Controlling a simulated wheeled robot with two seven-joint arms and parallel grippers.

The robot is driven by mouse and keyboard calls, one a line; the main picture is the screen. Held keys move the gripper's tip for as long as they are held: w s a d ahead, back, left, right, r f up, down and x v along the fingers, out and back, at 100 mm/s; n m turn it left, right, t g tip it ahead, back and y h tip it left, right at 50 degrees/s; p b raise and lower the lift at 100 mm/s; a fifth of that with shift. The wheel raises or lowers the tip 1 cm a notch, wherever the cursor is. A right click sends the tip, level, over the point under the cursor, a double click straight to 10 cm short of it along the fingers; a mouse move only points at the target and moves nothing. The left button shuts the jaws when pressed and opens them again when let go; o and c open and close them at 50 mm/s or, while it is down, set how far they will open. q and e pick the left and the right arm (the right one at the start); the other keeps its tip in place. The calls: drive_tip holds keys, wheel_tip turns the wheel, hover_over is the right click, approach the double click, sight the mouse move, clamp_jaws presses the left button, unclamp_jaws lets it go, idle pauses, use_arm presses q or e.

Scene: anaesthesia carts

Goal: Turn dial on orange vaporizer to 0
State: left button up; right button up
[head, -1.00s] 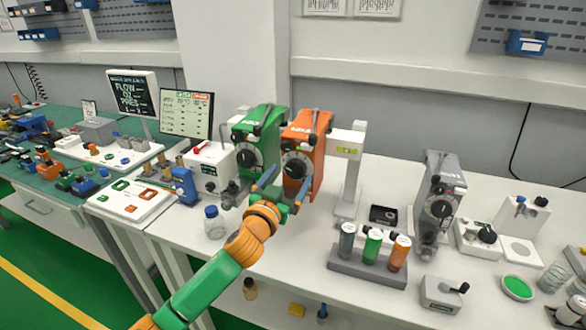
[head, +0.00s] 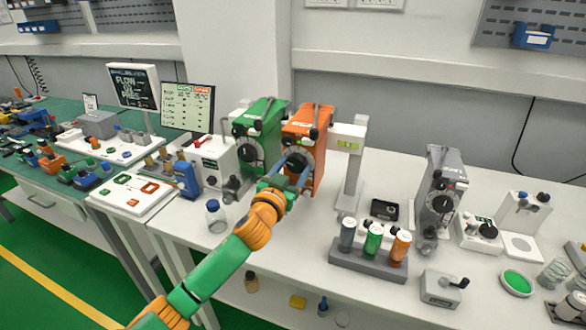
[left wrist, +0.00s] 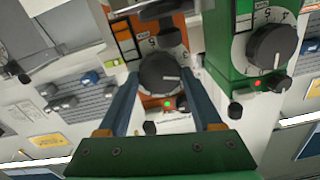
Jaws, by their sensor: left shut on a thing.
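The orange vaporizer (head: 316,135) stands on the bench, right of the green vaporizer (head: 266,130). Its round black dial shows in the left wrist view (left wrist: 158,72), with a white mark and numbers on the ring around it. My left gripper (head: 292,175) is at the front of the orange vaporizer. Its two blue fingers are either side of the dial and shut on it. The fingers partly hide the dial in the head view. The number at the dial's mark cannot be read surely. My right gripper is not in view.
The green vaporizer's dial (left wrist: 272,46) sits close beside my left gripper. A white post (head: 349,165) stands right of the orange vaporizer. A rack with several bottles (head: 368,259), a grey vaporizer (head: 437,180) and a clear jar with a blue lid (head: 215,218) stand on the bench.

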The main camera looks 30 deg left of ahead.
use_arm(q)
drive_tip(key=m+p, duration=0.1)
drive_tip(key=m, duration=0.1)
drive_tip(key=shift+m, duration=0.4)
drive_tip(key=m, duration=0.3)
drive_tip(key=shift+m+p, duration=0.3)
drive_tip(key=m, duration=0.3)
drive_tip(key=shift+y+p, duration=0.3)
drive_tip(key=shift+m, duration=2)
